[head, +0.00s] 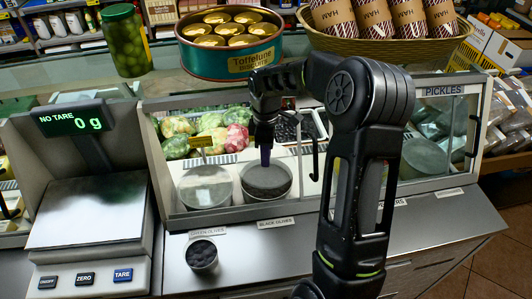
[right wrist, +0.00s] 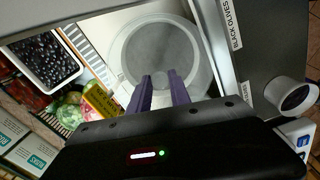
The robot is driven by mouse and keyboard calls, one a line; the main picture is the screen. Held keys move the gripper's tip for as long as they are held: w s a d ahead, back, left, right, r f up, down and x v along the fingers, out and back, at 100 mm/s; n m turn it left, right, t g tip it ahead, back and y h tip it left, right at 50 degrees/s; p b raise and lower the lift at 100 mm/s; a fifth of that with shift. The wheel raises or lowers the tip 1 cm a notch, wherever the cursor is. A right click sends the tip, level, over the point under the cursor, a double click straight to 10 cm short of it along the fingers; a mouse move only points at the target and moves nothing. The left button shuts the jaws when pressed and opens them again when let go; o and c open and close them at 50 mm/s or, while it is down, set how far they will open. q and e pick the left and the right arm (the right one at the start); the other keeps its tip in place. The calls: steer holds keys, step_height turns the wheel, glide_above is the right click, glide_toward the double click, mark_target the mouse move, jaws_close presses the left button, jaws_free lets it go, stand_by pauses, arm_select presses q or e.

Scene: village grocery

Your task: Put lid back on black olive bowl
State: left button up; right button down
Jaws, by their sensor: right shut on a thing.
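The black olive bowl (head: 266,192) stands in the glass-fronted case behind the label "BLACK OLIVES" (head: 276,222). A round translucent grey lid (right wrist: 133,50) fills the middle of the right wrist view. My right gripper (head: 265,155) points down over the middle of this bowl. Its purple fingers (right wrist: 160,85) are shut on the lid's small knob (right wrist: 160,77). The lid looks level and centred at the bowl's mouth; whether it rests on the rim or hangs just above is hard to tell. My left gripper is not in view.
The covered green olive bowl (head: 206,190) stands close on the left. A small cup of black olives (head: 202,256) is on the counter in front. A scale (head: 90,210) is at the left.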

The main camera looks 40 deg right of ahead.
steer(key=shift+f+b, duration=1.65)
steer(key=shift+f, duration=1.05)
steer(key=shift+f, duration=0.15)
stand_by(0.3)
steer(key=c, duration=0.6)
jaws_free()
steer(key=shift+c, duration=0.2)
steer(key=shift+r+p, duration=2.45)
steer(key=shift+r, duration=1.1)
